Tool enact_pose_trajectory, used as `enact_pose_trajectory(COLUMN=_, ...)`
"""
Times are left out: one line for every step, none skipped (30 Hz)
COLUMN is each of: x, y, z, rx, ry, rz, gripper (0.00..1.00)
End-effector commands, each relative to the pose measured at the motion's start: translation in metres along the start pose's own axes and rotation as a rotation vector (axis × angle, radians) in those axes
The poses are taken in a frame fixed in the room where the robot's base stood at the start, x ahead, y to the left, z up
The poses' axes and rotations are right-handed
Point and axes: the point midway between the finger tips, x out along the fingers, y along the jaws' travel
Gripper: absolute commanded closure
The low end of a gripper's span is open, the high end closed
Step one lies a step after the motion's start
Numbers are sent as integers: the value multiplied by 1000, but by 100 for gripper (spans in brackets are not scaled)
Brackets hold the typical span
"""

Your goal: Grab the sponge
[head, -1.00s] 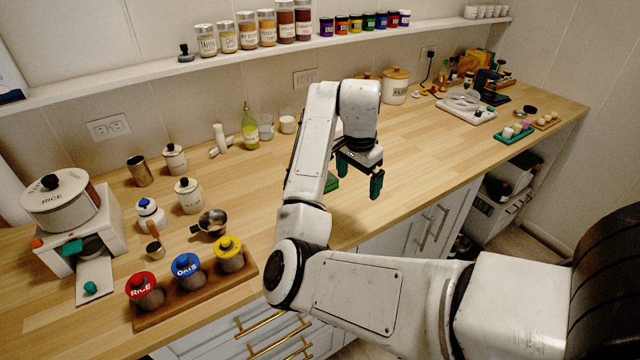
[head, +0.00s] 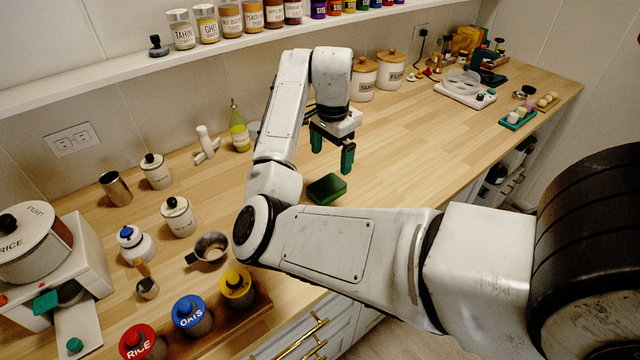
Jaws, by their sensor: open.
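The sponge (head: 327,188) is a dark green block lying flat on the wooden counter in the head view, just beyond my forearm. My gripper (head: 332,160) has two green fingers pointing down. It is open and empty, held above the counter, slightly up and to the right of the sponge in the picture. The fingers look apart from the sponge. The whole top of the sponge shows.
The wooden counter (head: 440,150) is clear to the right of the sponge. A green bottle (head: 239,130) and a white stand (head: 206,142) are at the back left. A steel cup (head: 210,249) and a rack of lidded jars (head: 188,312) are at the front left. Lidded canisters (head: 389,72) stand behind.

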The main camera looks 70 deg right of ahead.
Motion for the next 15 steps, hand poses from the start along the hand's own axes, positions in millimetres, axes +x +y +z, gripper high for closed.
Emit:
enact_pose_trajectory(x=11, y=2, z=-1, rx=-1, ry=2, rz=5, gripper=1)
enact_pose_trajectory(x=16, y=2, z=-1, rx=0, ry=3, rz=6, gripper=1)
enact_pose_trajectory(x=23, y=2, z=0, rx=-1, ry=2, rz=6, gripper=1)
enact_pose_trajectory(x=27, y=2, z=0, rx=-1, ry=2, rz=6, gripper=1)
enact_pose_trajectory(x=32, y=1, z=-1, rx=0, ry=2, rz=5, gripper=1)
enact_pose_trajectory(x=37, y=1, z=-1, rx=-1, ry=3, rz=5, gripper=1)
enact_pose_trajectory(x=41, y=1, z=-1, rx=-1, ry=2, rz=4, gripper=1)
enact_pose_trajectory(x=43, y=1, z=0, rx=0, ry=2, rz=4, gripper=1)
enact_pose_trajectory(x=46, y=1, z=0, rx=1, ry=2, rz=4, gripper=1)
enact_pose_trajectory(x=48, y=1, z=0, rx=0, ry=2, rz=3, gripper=1)
enact_pose_trajectory(x=48, y=0, z=0, rx=0, ry=1, rz=2, gripper=1)
enact_pose_trajectory(x=50, y=0, z=0, rx=-1, ry=1, rz=2, gripper=1)
enact_pose_trajectory(x=52, y=0, z=0, rx=-1, ry=1, rz=2, gripper=1)
enact_pose_trajectory(x=54, y=0, z=1, rx=0, ry=1, rz=3, gripper=1)
enact_pose_trajectory(x=59, y=-1, z=1, rx=0, ry=1, rz=4, gripper=1)
